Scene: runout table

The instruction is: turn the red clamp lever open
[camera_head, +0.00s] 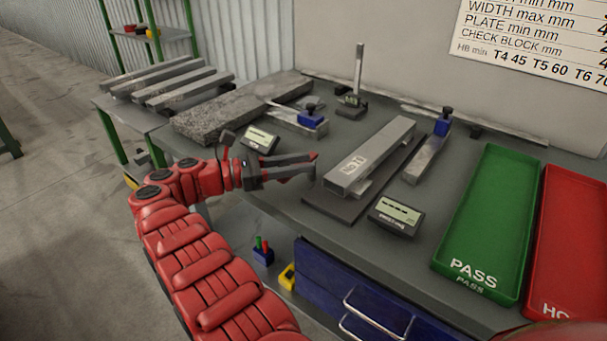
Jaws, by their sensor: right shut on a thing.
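The bar lies on a dark plate (331,206) on the bench. The gripper's two grey fingers point right.
Two small displays (396,216) (260,139) stand near the bar and behind my gripper. Blue-knobbed gauges (427,158) (303,122) and a rough stone slab (215,115) lie around. A green PASS tray (490,225) and a red tray (572,240) fill the right.

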